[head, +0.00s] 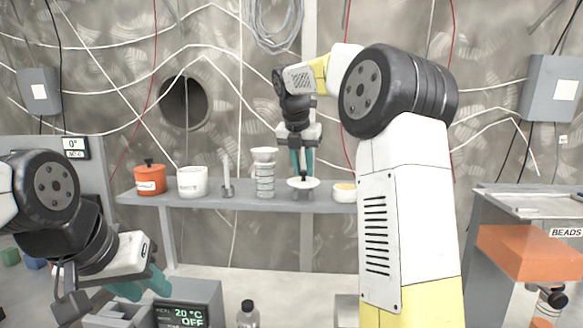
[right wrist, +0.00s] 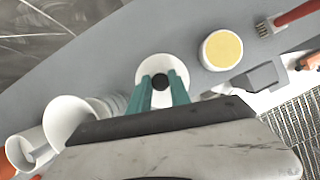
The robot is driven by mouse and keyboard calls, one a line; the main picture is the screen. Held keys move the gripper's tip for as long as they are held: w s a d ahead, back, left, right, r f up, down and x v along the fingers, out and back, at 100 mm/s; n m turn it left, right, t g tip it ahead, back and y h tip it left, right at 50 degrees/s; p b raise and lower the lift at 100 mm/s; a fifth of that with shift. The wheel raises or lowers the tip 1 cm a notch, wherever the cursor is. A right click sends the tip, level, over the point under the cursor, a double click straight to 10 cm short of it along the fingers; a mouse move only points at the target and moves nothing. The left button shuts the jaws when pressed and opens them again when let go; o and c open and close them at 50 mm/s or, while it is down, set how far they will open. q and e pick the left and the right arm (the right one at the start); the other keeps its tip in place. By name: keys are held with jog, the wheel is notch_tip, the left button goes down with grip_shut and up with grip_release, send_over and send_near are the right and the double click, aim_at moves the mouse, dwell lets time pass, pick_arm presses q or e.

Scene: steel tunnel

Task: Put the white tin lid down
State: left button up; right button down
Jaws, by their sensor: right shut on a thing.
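The white tin lid (head: 303,183) is a pale disc with a dark knob, seen over the back shelf. In the right wrist view the lid (right wrist: 146,70) shows its black knob between the teal fingers. My right gripper (head: 302,168) points down and is shut on this knob. I cannot tell whether the lid touches the shelf or hangs just above it. A white tin (head: 193,182) with a label stands on the shelf further left, with no lid visible on it. My left gripper (head: 142,287) is low at the left, its fingers apart and empty.
On the shelf (head: 235,204) stand an orange lidded tin (head: 150,180), a grey upright piece (head: 227,180), a white cup on a ribbed stack (head: 264,175) left of the lid, and a yellow-filled dish (right wrist: 221,49) right of it. An orange bin (head: 520,252) is at the right.

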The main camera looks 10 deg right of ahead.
jog(key=shift+f, duration=0.25)
jog(key=shift+f, duration=0.25)
jog(key=c, duration=1.2)
grip_release()
jog(key=w+v, duration=0.1)
jog(key=v, duration=1.1)
jog(key=s+m+y, duration=0.1)
jog(key=s+m, duration=0.6)
jog(key=s, duration=0.1)
jog(key=s+a+f+m+t+y, duration=0.2)
jog(key=s+f+m+y, duration=0.1)
jog(key=s+f+m, duration=1.7)
jog(key=shift+s+m+y, duration=0.3)
jog(key=shift+s+m, duration=0.55)
jog(key=shift+m, duration=0.25)
